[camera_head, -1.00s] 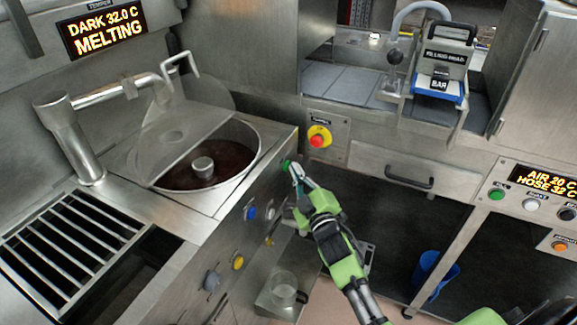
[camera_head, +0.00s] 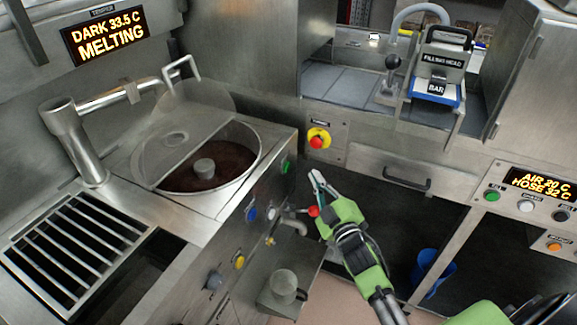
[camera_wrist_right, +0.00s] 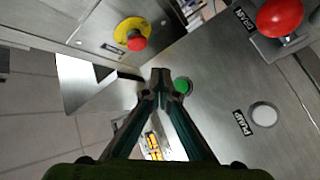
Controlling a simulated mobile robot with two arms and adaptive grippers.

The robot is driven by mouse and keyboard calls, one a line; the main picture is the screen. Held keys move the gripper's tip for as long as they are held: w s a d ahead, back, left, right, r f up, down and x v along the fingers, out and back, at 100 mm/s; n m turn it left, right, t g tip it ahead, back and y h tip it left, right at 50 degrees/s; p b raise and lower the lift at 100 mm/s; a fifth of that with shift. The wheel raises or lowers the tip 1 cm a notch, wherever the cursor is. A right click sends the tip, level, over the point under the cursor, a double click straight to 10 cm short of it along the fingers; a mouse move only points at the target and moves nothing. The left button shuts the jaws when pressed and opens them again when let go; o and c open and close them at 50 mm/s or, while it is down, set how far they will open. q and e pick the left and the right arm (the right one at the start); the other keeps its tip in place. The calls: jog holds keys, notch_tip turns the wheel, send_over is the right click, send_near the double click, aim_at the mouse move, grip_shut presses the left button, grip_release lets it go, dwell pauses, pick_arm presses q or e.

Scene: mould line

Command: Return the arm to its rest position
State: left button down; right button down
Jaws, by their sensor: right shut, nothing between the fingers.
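My right gripper (camera_head: 317,180) is shut and empty, its arm reaching up from the bottom right. Its fingers are in front of the tempering machine's front panel, to the right of the green button (camera_head: 285,167) and apart from it in the head view. In the right wrist view the closed fingertips (camera_wrist_right: 161,75) lie just left of the green button (camera_wrist_right: 183,86) in the picture. A red knob (camera_head: 313,211) shows beside the gripper's palm. My left gripper is not in view.
An emergency stop (camera_head: 319,139) and a drawer (camera_head: 400,172) are behind the gripper. A jug (camera_head: 283,284) stands below. A blue bin (camera_head: 432,270) is under the counter.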

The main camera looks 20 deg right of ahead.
dwell(0.4)
jog(key=s+a+f+m+g+y, duration=0.15)
jog(key=s+a+f+g, duration=0.3)
jog(key=s, duration=0.65)
jog(key=s+a+f+m+g, duration=0.35)
jog(key=s+g, duration=0.25)
jog(key=s, duration=0.5)
jog(key=s+a+f+m+g, duration=0.2)
jog(key=s+a+f+g, duration=0.25)
jog(key=s, duration=0.75)
notch_tip(320, 180, down, 25)
jog(key=g, duration=0.1)
jog(key=s+d+f+g, duration=0.1)
jog(key=s+d+f, duration=0.1)
jog(key=s+f, duration=0.6)
jog(key=s+d+f, duration=0.1)
jog(key=s+f, duration=0.8)
jog(key=s, duration=0.1)
jog(key=shift+s+d+f+g, duration=0.15)
jog(key=shift+d+g, duration=0.2)
jog(key=shift+g, duration=0.05)
